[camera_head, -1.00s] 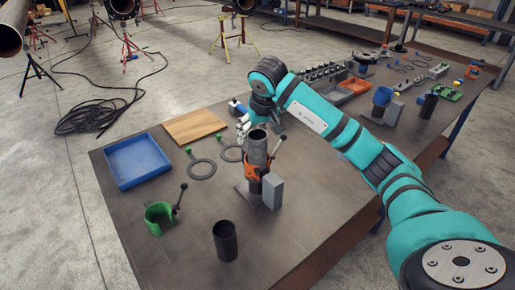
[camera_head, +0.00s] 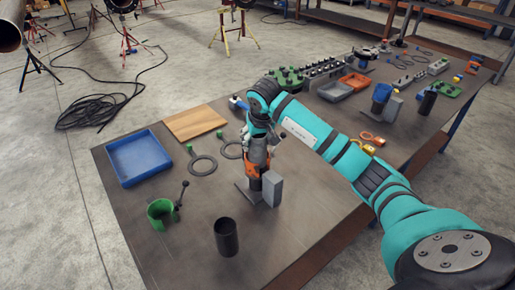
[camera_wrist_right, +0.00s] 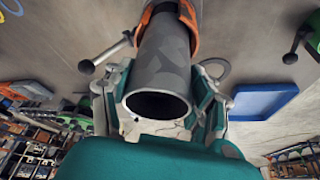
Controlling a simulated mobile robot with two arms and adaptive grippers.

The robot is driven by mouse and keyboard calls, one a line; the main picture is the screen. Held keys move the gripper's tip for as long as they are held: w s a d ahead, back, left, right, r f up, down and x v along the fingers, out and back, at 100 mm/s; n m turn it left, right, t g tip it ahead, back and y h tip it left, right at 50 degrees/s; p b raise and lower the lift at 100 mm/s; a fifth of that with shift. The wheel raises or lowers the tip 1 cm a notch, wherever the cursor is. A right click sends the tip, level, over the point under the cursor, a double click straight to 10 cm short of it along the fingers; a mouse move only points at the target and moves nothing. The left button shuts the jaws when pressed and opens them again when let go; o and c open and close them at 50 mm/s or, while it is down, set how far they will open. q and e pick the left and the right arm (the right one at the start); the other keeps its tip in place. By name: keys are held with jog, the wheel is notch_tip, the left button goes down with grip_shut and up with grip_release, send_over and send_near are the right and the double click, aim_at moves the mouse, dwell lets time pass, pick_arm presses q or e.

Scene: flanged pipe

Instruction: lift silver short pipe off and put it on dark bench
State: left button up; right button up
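The silver short pipe (camera_wrist_right: 163,62) stands upright in an orange clamp (camera_head: 252,170) on a grey stand (camera_head: 272,188) on the dark bench (camera_head: 300,232). In the head view my right gripper (camera_head: 258,143) is at the pipe's upper part and hides most of it. In the right wrist view my right gripper (camera_wrist_right: 160,98) has a finger on each side of the pipe, near its open end. The fingers lie close to its wall; I cannot tell whether they press on it. The clamp's lever (camera_wrist_right: 108,53) sticks out sideways. My left gripper is not in view.
A blue tray (camera_head: 126,182), a wooden board (camera_head: 195,122), a flat ring (camera_head: 203,166), a green clamp (camera_head: 160,214) and a dark cylinder (camera_head: 226,238) are on the bench. Bare bench top lies between the green clamp and the stand, and at the front.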

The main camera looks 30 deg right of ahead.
jog(key=c, duration=0.7)
jog(key=shift+o, duration=0.2)
jog(key=shift+r, duration=0.2)
jog(key=shift+r, duration=0.2)
jog(key=r+b, duration=0.2)
jog(key=shift+s+d+r, duration=0.15)
jog(key=shift+s+r, duration=0.05)
jog(key=shift+r, duration=0.1)
jog(key=s+d+r+b, duration=0.1)
jog(key=s+b, duration=0.4)
jog(key=s, duration=1)
jog(key=shift+s+d+r+b, duration=0.2)
jog(key=shift+d+r+b, duration=0.2)
jog(key=shift+d, duration=0.2)
